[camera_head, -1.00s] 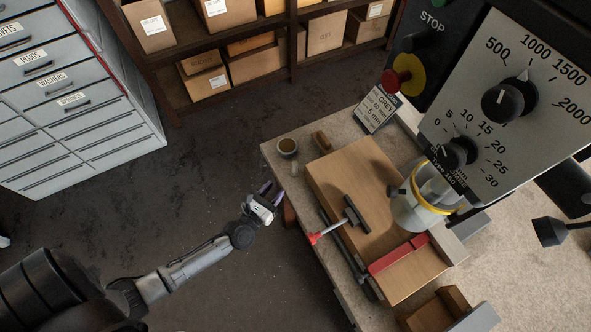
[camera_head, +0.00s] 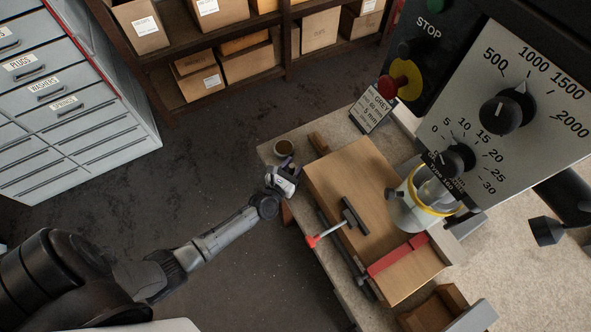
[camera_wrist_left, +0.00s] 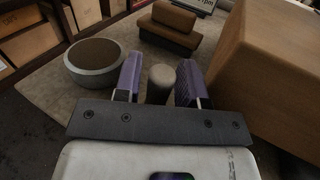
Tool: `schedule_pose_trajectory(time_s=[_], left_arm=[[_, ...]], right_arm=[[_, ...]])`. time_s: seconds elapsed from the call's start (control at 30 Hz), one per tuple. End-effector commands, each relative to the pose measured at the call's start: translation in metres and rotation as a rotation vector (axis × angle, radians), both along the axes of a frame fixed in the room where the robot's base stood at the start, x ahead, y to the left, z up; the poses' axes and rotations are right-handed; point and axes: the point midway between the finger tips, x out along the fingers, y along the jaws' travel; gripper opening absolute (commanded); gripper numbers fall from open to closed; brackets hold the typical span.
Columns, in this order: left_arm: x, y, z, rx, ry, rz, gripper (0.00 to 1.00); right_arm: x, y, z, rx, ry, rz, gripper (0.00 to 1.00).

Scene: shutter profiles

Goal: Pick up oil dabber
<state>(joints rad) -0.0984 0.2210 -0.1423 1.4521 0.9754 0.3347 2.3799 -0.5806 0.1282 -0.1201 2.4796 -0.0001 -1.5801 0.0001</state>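A small upright cylinder with a pale rounded top, which looks like the oil dabber (camera_wrist_left: 161,82), stands between the two purple fingers of my left gripper (camera_wrist_left: 158,82) in the left wrist view. A gap shows on each side of it, so the fingers are open around it and not closed on it. Its lower part is hidden behind the gripper's dark crossbar. In the head view my left gripper (camera_head: 287,166) is at the bench's left corner, just below a round cup (camera_head: 284,147). I cannot make out the dabber clearly there. My right gripper is not in view.
The cup (camera_wrist_left: 96,64) is close left of the fingers. A brown block-shaped brush (camera_wrist_left: 172,24) lies beyond them. A large wooden block (camera_head: 350,185) with a red-ended clamp stands close right. The drill press panel (camera_head: 510,110) overhangs the bench's right side.

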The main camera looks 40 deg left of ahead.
Motion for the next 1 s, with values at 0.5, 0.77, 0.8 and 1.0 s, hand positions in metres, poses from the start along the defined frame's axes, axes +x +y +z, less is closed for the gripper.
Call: schedule_pose_trajectory(time_s=[0.5,0.77,0.8,1.0], left_arm=[[0.0083,0.0025,-0.0003,-0.001,0.001,0.009,0.28],[0.0082,0.0025,-0.0003,-0.001,0.001,0.008,0.04],[0.0082,0.0025,-0.0002,-0.001,0.001,0.008,0.00],[0.0083,0.0025,0.0005,-0.001,0.001,0.009,0.00]], right_arm=[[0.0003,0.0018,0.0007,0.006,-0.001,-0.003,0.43],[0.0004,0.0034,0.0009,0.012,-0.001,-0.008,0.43],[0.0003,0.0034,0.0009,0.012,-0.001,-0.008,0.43],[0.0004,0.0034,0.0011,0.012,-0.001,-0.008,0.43]])
